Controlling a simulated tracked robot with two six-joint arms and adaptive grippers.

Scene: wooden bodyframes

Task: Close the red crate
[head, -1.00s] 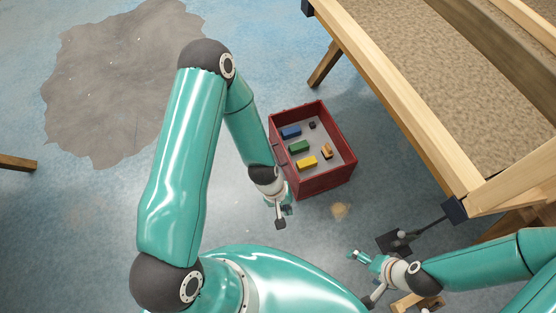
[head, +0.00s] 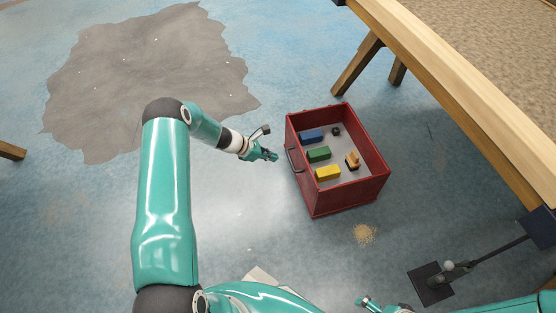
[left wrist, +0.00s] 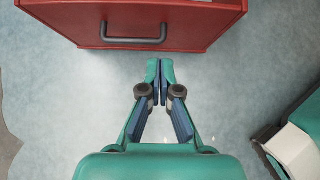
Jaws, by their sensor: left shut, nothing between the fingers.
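The red crate (head: 349,195) stands on the blue floor with its top open. Inside lie a blue block (head: 311,137), a green block (head: 318,154), a yellow block (head: 328,172), a wooden toy (head: 352,161) and a small dark piece (head: 336,131). A dark handle (head: 294,159) is on its left wall. My left gripper (head: 273,156) is shut and empty, just left of that handle and apart from it. In the left wrist view, the crate wall (left wrist: 215,24) and handle (left wrist: 134,41) lie beyond the shut fingertips (left wrist: 161,62). My right gripper (head: 362,301) is at the bottom edge, its fingers too small to judge.
A dustpan-like black tool (head: 432,284) and a small sandy pile (head: 363,234) lie on the floor nearby. A grey patch (head: 150,75) covers the floor at upper left.

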